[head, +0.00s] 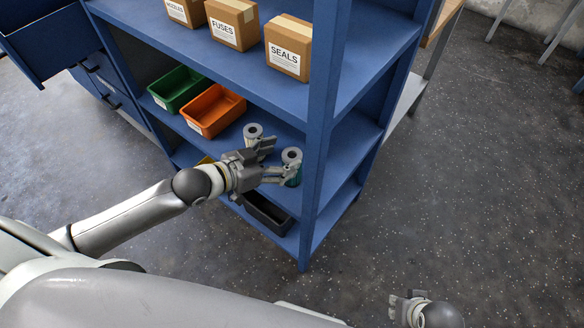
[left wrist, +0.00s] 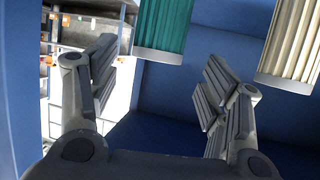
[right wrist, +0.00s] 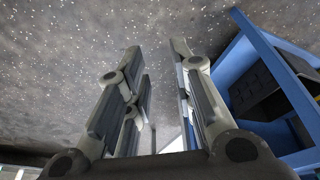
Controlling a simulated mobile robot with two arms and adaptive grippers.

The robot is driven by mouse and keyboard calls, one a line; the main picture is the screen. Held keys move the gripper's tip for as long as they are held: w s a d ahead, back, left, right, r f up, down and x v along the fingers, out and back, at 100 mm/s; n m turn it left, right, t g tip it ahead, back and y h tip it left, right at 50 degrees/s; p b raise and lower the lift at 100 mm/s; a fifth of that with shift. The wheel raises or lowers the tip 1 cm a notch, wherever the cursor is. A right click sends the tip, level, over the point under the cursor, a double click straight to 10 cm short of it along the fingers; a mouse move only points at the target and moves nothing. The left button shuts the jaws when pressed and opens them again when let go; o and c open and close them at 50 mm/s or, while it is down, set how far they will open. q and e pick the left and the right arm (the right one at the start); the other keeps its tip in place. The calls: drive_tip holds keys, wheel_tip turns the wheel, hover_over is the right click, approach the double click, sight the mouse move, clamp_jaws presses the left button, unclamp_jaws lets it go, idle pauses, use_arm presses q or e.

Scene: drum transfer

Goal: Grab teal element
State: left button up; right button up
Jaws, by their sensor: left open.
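The teal element (head: 294,180) is a pleated cylinder with a grey ring-shaped cap, upright on the middle shelf near the right front post. The left wrist view shows its teal pleats (left wrist: 163,25) at the top, between the directions of the two fingers. My left gripper (head: 272,160) is open beside it, with one finger overlapping the element in the head view; contact cannot be told. A cream pleated element (head: 253,133) stands farther left on that shelf and also shows in the left wrist view (left wrist: 296,45). My right gripper (right wrist: 158,55) is open and empty, low over the floor.
Green (head: 180,88) and orange (head: 213,110) bins share the middle shelf. Boxes, including one labelled SEALS (head: 288,48), stand on the shelf above. A black bin (head: 267,213) is below. The blue right front post (head: 318,130) stands close by. Floor at right is clear.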

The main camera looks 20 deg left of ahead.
sight(291, 155)
use_arm(q)
drive_tip(key=shift+b+x, duration=0.5)
drive_tip(key=shift+x, duration=1.6)
drive_tip(key=shift+s+d+f, duration=0.1)
drive_tip(key=shift+s, duration=0.05)
use_arm(e)
drive_tip(key=v, duration=0.2)
drive_tip(key=w+v, duration=0.1)
drive_tip(key=v, duration=0.1)
drive_tip(key=shift+s+r, duration=0.1)
drive_tip(key=shift+r, duration=0.05)
use_arm(q)
drive_tip(key=c, duration=1.4)
drive_tip(key=shift+c, duration=0.4)
